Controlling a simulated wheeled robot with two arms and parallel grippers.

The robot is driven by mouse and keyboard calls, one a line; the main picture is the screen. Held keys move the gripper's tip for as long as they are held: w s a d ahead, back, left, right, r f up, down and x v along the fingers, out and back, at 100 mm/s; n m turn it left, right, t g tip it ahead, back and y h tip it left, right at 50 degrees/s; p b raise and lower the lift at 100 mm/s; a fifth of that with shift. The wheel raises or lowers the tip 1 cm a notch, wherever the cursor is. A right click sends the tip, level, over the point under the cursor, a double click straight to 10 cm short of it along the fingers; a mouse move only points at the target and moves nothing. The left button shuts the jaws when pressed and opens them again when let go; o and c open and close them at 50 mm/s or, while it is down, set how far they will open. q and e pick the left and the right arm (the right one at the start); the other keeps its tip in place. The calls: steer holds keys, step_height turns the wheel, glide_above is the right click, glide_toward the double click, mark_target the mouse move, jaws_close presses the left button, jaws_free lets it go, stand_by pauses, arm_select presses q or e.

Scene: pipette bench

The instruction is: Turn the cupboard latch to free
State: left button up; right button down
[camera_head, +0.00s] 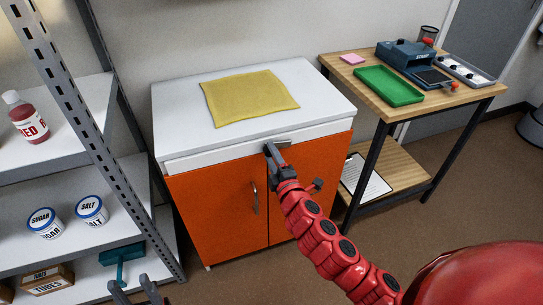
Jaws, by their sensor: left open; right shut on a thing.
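The orange cupboard (215,215) has a white top, two doors and a metal handle (254,198) on the left door. A small grey latch (284,142) sits at the middle of its white front rail, above the gap between the doors. My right gripper (270,149) is shut on the latch, and its fingers hide part of it. I cannot tell the latch's exact angle. Both doors look closed. My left gripper (129,284) is low at the bottom left, open and empty, in front of the shelving and away from the cupboard.
A yellow cloth (248,96) lies on the cupboard top. On the left, a shelf rack holds a red bottle (25,115), a sugar tub (45,223) and a salt tub (92,210). On the right, a wooden table (352,82) carries a green tray (388,86) and a blue device (405,54).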

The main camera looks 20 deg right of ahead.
steer(key=shift+f+n, duration=0.15)
steer(key=shift+n, duration=0.75)
steer(key=shift+c, duration=1.9)
jaws_free()
steer(key=s+p, duration=0.5)
steer(key=s, duration=1.2)
steer(key=shift+s+d, duration=0.25)
steer(key=shift+d, duration=0.05)
